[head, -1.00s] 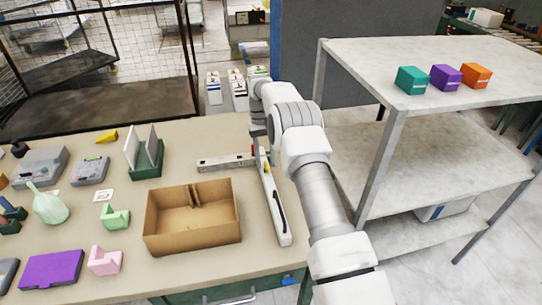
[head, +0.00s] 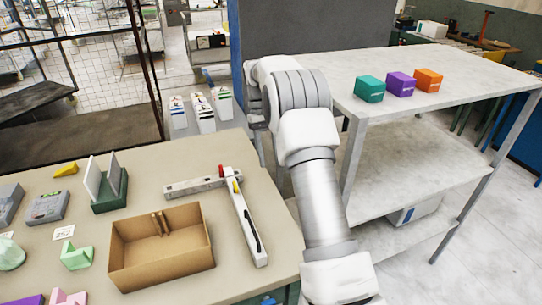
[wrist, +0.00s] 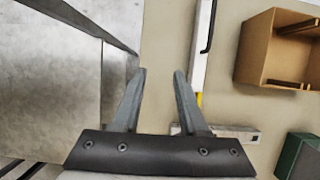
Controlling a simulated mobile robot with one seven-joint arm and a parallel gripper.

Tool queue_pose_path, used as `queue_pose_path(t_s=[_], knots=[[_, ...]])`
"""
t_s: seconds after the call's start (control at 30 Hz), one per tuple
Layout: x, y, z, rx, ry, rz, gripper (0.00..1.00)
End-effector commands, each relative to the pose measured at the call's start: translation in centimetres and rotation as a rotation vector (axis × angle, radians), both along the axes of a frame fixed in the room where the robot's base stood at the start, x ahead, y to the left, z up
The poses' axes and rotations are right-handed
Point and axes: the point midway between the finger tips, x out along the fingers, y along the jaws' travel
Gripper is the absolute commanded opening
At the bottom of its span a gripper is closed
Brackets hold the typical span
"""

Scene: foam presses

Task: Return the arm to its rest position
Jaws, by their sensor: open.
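My gripper (wrist: 160,85) is open and empty in the wrist view, with its two dark fingers apart over the beige tabletop near its edge. In the head view my white and grey arm reaches along the right side of the worktable (head: 150,165), and its bulk hides the fingers. In the wrist view, the long white bar with a black handle (wrist: 205,40) lies just right of the fingers. It also shows on the table in the head view (head: 245,225). Nothing touches the fingers.
An open cardboard box (head: 160,270) stands on the table. A shelf unit (head: 440,110) stands close right of my arm, with teal (head: 370,88), purple (head: 400,84) and orange (head: 428,80) blocks on top. A green holder (head: 110,195) stands behind the box.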

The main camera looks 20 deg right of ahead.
Motion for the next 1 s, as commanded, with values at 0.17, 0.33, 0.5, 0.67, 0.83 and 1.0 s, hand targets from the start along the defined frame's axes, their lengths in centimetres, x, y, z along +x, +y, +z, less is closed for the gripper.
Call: queue_pose_path(t_s=[0.17, 0.33, 0.5, 0.67, 0.83, 1.0], knots=[[-0.3, -0.5, 0.4, 0.000, 0.000, 0.000, 0.42], [-0.3, -0.5, 0.4, 0.000, 0.000, 0.000, 0.42], [-0.3, -0.5, 0.3, 0.000, 0.000, 0.000, 0.42], [-0.4, -0.4, 0.9, -0.002, -0.010, 0.001, 0.42], [-1.4, 0.5, 3.7, -0.010, -0.066, 0.005, 0.42], [-3.4, 1.7, 7.4, -0.020, -0.149, 0.008, 0.42]])
